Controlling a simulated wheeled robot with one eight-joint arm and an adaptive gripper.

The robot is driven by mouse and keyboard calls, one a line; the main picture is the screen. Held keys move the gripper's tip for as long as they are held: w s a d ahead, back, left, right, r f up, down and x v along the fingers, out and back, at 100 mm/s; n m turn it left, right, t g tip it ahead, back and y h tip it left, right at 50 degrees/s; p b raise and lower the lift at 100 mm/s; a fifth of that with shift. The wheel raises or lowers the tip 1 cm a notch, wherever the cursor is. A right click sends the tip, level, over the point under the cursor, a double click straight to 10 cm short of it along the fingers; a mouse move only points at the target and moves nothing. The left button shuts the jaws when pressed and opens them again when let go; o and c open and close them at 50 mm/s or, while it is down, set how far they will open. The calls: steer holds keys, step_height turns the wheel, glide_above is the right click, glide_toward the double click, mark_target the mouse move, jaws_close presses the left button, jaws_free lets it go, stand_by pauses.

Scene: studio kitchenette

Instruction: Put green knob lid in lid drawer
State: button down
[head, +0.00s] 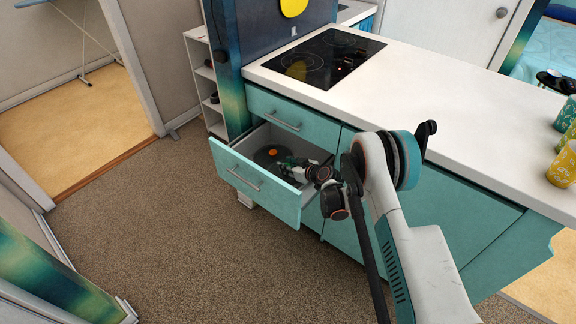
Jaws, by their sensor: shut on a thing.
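The lid drawer (258,187) is pulled open below the counter at the left end of the teal cabinets. A dark round lid with an orange knob (271,152) lies inside it, towards the back left. My gripper (284,162) reaches into the drawer from the right, low and just right of the orange knob. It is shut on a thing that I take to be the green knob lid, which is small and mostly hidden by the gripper. I cannot tell whether that lid touches the drawer bottom.
A shut drawer (283,113) is directly above the open one. The white counter (440,95) holds a black cooktop (318,58) and several patterned cups (563,165) at the far right. A white shelf (206,78) stands left of the cabinets. The carpet (150,215) before the drawer is clear.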

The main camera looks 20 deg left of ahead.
steer(key=c, duration=1.2)
jaws_free()
steer(key=shift+s+d+f, duration=0.15)
steer(key=shift+s+f, duration=0.05)
steer(key=shift+f, duration=0.3)
steer(key=shift+r, duration=0.15)
steer(key=shift+w+r, duration=0.15)
steer(key=shift+r, duration=0.05)
steer(key=p+v, duration=0.3)
steer(key=v, duration=0.9)
steer(key=shift+w+r, duration=0.2)
steer(key=shift+r, duration=0.1)
